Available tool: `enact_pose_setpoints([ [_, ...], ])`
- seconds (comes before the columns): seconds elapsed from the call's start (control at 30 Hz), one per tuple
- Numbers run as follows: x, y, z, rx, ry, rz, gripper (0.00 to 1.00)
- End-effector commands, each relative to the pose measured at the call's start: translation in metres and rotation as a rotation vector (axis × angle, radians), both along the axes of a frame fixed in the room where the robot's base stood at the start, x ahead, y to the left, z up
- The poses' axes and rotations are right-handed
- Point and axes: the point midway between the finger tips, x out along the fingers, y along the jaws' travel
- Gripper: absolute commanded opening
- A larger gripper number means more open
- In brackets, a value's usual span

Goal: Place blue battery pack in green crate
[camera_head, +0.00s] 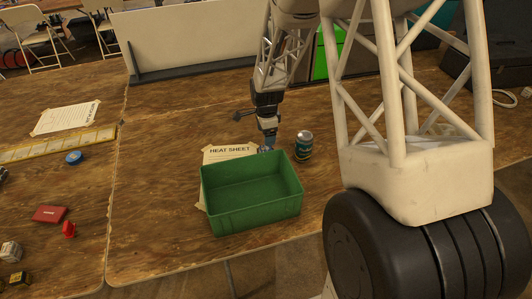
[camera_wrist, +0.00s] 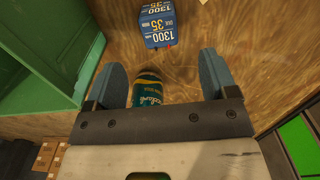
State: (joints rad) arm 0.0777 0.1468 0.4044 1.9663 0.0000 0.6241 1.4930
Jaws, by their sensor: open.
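The blue battery pack (camera_wrist: 158,24), marked 1300 and 35, rests on the wooden table ahead of my gripper in the wrist view, apart from the fingers. I cannot make it out clearly in the head view. The green crate (camera_head: 252,208) stands on the table and looks empty; its wall (camera_wrist: 72,55) fills the left of the wrist view. My gripper (camera_wrist: 162,68) is open and holds nothing. In the head view my gripper (camera_head: 267,143) points down just behind the crate's far wall.
A dark green can (camera_head: 304,145) stands right of my gripper; in the wrist view the can (camera_wrist: 149,88) shows between the fingers, lower down. A HEAT SHEET paper (camera_head: 228,152) lies partly behind the crate.

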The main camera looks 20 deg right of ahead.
Motion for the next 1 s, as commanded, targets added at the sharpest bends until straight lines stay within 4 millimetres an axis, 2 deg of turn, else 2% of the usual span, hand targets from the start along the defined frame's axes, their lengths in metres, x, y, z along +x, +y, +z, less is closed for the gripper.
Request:
enact_pose_setpoints([
  [0.17, 0.000, 0.000, -0.003, 0.000, 0.001, 0.000, 0.79],
  [0.47, 0.000, 0.000, -0.024, 0.000, 0.000, 0.001, 0.79],
  [0.83, 0.000, 0.000, -0.026, 0.000, 0.000, 0.001, 0.79],
  [1.0, -0.001, 0.000, -0.034, 0.000, 0.002, 0.001, 0.79],
])
